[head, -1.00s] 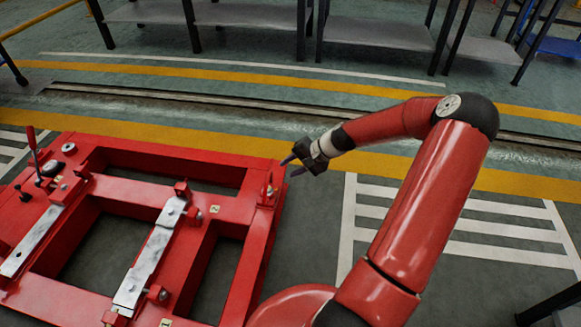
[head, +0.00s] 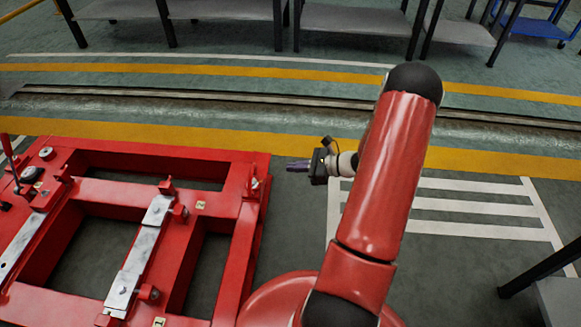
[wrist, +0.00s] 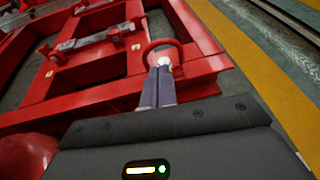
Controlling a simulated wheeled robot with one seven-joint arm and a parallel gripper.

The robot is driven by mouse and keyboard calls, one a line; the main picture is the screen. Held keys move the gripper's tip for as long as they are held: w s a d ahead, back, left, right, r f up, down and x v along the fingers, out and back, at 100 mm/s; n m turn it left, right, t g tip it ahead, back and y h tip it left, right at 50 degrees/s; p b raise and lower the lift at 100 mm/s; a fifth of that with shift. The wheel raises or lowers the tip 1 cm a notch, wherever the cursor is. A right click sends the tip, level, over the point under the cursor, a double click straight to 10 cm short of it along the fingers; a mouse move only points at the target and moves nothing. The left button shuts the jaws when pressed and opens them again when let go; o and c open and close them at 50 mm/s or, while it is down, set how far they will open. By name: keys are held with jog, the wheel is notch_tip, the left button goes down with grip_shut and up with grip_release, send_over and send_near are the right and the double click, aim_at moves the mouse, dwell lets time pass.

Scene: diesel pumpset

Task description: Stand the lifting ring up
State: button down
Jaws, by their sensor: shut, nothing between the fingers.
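The lifting ring is a thin red loop (wrist: 181,52) at the right edge of the red pumpset frame (wrist: 75,117). In the wrist view it arches around a small pale metal fitting, just beyond my fingertips. In the head view the ring (head: 250,186) is small on the frame's right rail, and its exact tilt is hard to tell. My gripper (head: 290,165) is shut and empty, to the right of the ring and pointing left. In the wrist view its fingers (wrist: 158,72) lie together and overlap the lower part of the ring's outline; contact cannot be told.
The frame has open bays and metal pads (head: 130,278) on its cross rails. A red lever (head: 11,163) stands at its far left. Grey tables (head: 350,20) stand at the back.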

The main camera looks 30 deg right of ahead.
aim_at(253, 168)
jog(key=b+x, duration=0.1)
jog(key=x, duration=1)
jog(key=shift+w, duration=0.2)
jog(key=shift+a, duration=0.1)
jog(key=shift+w+a+f+b, duration=0.1)
jog(key=shift+w+a+b, duration=0.25)
jog(key=shift+w+a, duration=0.25)
jog(key=shift+s, duration=0.15)
